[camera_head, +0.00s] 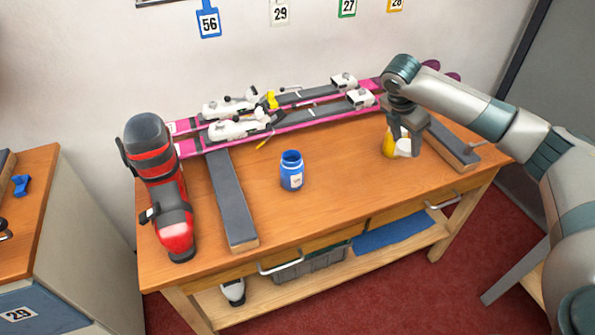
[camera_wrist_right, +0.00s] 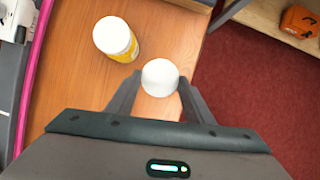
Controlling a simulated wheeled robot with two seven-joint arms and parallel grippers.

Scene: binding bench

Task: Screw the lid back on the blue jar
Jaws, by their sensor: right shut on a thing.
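The blue jar (camera_head: 291,174) stands upright and open on the wooden bench, near the middle, with a pale label on its front. My right gripper (camera_head: 406,150) is at the right part of the bench, well to the right of the jar. It is shut on a white round lid (camera_wrist_right: 160,76), which also shows between the fingers in the head view (camera_head: 404,147). I cannot tell whether the lid touches the bench. The jar is not in the right wrist view. My left gripper is in neither view.
A yellow bottle with a white cap (camera_wrist_right: 117,38) stands close beside the lid. Pink skis with bindings (camera_head: 290,112) lie along the back. A red and black ski boot (camera_head: 163,190) and a grey-topped bar (camera_head: 232,200) are left. The bench between jar and gripper is clear.

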